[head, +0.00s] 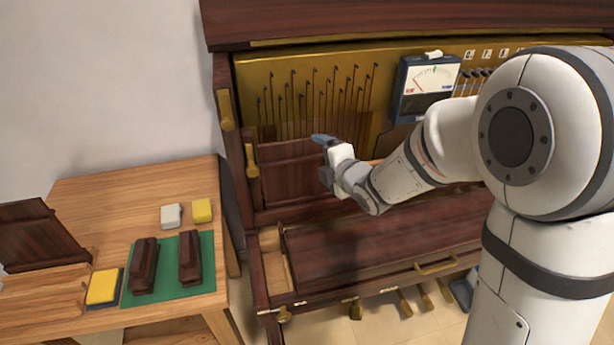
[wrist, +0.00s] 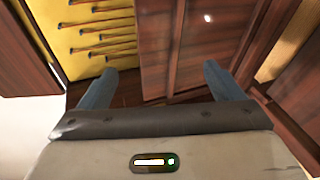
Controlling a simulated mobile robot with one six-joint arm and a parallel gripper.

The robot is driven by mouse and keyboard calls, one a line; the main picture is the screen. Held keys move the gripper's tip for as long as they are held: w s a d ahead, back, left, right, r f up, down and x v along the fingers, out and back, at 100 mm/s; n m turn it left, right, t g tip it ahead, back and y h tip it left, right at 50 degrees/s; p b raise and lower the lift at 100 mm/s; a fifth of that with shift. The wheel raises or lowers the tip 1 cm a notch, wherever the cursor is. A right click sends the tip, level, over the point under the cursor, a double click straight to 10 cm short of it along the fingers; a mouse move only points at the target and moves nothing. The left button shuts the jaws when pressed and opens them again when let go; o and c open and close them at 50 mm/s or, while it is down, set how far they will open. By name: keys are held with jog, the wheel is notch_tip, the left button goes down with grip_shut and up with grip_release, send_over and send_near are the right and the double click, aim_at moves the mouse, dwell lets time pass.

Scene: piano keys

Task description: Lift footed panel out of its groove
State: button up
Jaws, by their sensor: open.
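A dark red-brown wooden panel (head: 290,178) stands upright inside the open piano, in front of the brass-coloured back plate. My gripper (head: 322,139) is at the panel's upper right in the head view, with a blue finger showing. In the wrist view my gripper (wrist: 158,78) is open, its two blue fingers apart, and dark panelled wood (wrist: 156,48) shows between and beyond them. Nothing is seen held. The panel's feet and the groove are hidden, and I cannot tell whether a finger touches the wood.
A wooden table (head: 110,190) at left holds a green mat (head: 168,285) with two dark blocks, yellow and white pieces, and another dark panel (head: 38,235) in a wooden rack. A meter (head: 427,88) sits in the piano's upper right. A closed lid (head: 370,230) lies below my gripper.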

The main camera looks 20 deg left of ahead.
aim_at(302, 149)
jog(key=shift+s+a+p+x, duration=0.15)
jog(key=shift+p+x, duration=0.4)
jog(key=shift+x, duration=1.4)
jog(key=shift+s+a+p+x, duration=0.15)
jog(key=shift+p+x, duration=0.4)
jog(key=shift+x, duration=1.45)
jog(key=shift+r, duration=0.1)
jog(key=shift+c, duration=0.5)
jog(key=c, duration=1.5)
jog(key=shift+c, duration=0.6)
jog(key=shift+r, duration=0.2)
